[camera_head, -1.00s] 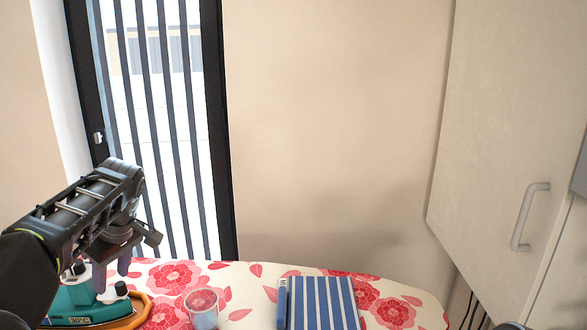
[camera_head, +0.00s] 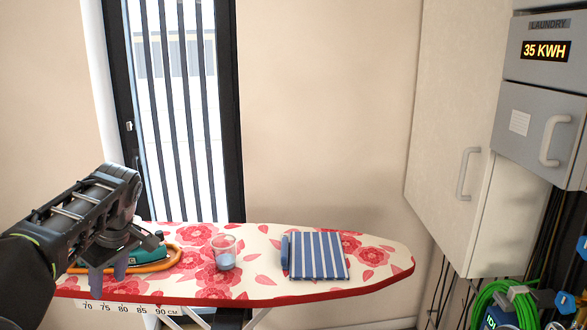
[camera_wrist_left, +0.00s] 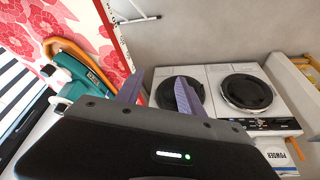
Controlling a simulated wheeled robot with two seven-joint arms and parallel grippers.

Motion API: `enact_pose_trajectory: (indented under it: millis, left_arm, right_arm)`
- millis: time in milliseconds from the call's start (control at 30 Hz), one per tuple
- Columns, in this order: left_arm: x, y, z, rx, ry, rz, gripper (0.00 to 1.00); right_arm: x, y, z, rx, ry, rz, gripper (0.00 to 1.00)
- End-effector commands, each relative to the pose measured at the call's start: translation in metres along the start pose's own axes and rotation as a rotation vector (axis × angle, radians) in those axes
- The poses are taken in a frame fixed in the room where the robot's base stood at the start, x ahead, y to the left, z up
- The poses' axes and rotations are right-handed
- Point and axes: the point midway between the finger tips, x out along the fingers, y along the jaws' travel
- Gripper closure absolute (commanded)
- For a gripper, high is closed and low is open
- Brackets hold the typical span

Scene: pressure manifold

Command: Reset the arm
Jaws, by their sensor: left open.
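My left gripper (camera_head: 108,276) is at the lower left of the head view, in front of the left end of the ironing board (camera_head: 265,236). Its two fingers point down and stand apart with nothing between them. The fingers also show in the left wrist view (camera_wrist_left: 159,92), apart and empty. The teal iron (camera_head: 147,250) is on the board just behind the gripper, partly hidden by it. It shows at the left in the left wrist view (camera_wrist_left: 75,78), beside the fingers. My right gripper is in no view.
A glass (camera_head: 224,254) and a striped blue folded cloth (camera_head: 318,256) are on the board. A cabinet (camera_head: 455,110) and a grey laundry meter box (camera_head: 535,130) stand at the right, above a green hose (camera_head: 490,295). White machines (camera_wrist_left: 215,78) appear in the wrist view.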

Motion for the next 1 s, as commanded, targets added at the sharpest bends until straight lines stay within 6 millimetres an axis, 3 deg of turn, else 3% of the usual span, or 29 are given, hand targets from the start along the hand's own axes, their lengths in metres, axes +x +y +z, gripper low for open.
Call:
enact_pose_trajectory:
  millis: [367, 567, 667, 767, 867, 1000]
  left_arm:
    - [0.053, 0.029, 0.047, 0.179, -0.057, 0.038, 0.55]
    - [0.099, 0.046, 0.095, 0.323, -0.117, 0.081, 0.55]
    - [0.130, 0.053, 0.130, 0.415, -0.161, 0.112, 0.55]
    - [0.167, 0.056, 0.178, 0.522, -0.220, 0.156, 0.55]
    - [0.211, 0.048, 0.245, 0.644, -0.302, 0.218, 0.55]
    - [0.261, 0.016, 0.346, 0.783, -0.416, 0.325, 0.55]
  right_arm:
    - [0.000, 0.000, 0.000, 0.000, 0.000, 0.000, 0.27]
    - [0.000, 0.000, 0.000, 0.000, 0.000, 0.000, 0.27]
    - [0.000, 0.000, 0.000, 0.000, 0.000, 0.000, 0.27]
    - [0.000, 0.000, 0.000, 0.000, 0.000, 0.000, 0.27]
    - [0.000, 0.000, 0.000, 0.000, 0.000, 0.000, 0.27]
    - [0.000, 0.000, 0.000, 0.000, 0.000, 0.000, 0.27]
